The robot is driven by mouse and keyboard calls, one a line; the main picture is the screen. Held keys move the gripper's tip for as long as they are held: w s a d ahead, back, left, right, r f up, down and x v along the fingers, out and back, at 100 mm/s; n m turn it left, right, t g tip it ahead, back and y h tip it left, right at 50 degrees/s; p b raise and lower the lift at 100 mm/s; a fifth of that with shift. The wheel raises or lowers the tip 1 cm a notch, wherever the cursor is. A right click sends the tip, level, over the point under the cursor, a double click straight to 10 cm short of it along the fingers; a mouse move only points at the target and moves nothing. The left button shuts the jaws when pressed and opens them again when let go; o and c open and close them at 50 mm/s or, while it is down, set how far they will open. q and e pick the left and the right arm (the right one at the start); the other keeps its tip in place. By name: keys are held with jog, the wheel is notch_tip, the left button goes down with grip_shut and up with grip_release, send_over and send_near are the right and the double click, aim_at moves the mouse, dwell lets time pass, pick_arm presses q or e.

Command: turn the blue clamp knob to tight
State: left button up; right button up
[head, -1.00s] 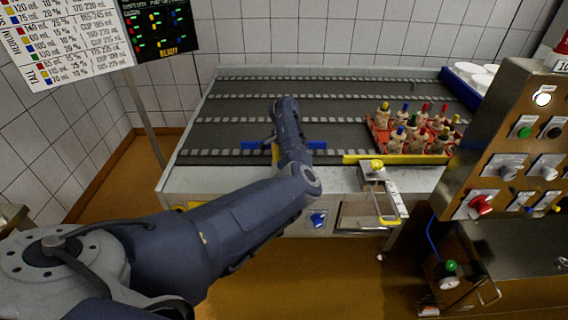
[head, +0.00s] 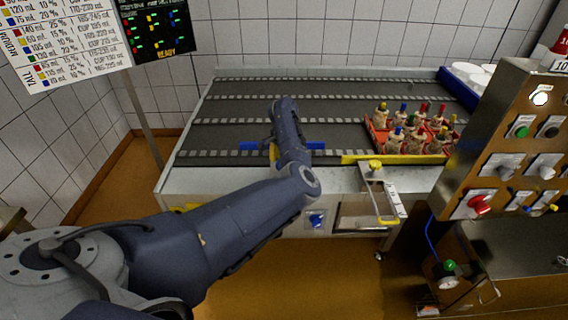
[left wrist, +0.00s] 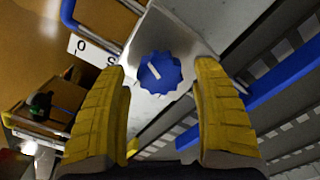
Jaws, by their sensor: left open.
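A blue scalloped knob (left wrist: 160,73) with a white pointer mark shows in the left wrist view, on a pale metal plate. A white label (left wrist: 92,50) with dark letters, partly cut by the view of a finger, lies beside it. My left gripper (left wrist: 163,80) is open, its yellow fingers on either side of the knob's near edge; I cannot tell whether they touch it. In the head view the gripper (head: 274,152) is mostly hidden behind my own arm. A blue knob (head: 317,219) also shows on the conveyor's front; I cannot tell whether it is the same one.
A conveyor table (head: 235,177) has a blue bar (head: 316,146) and a yellow bar (head: 400,159) along its near side. A red crate (head: 378,140) of bottles stands at right. A yellow-handled fixture (head: 384,204) is at the front edge. A control panel (head: 513,143) stands at far right.

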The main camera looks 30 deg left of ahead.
pick_arm(q)
notch_tip(320, 180, up, 12)
dwell(0.7)
jog(key=shift+o, duration=0.2)
jog(key=shift+s+a+f, duration=0.1)
jog(key=shift+f, duration=0.05)
jog(key=shift+c, duration=0.2)
notch_tip(320, 180, up, 6)
jog(key=m, duration=1.3)
jog(key=shift+s+f, duration=0.2)
jog(key=shift+f, duration=8.7)
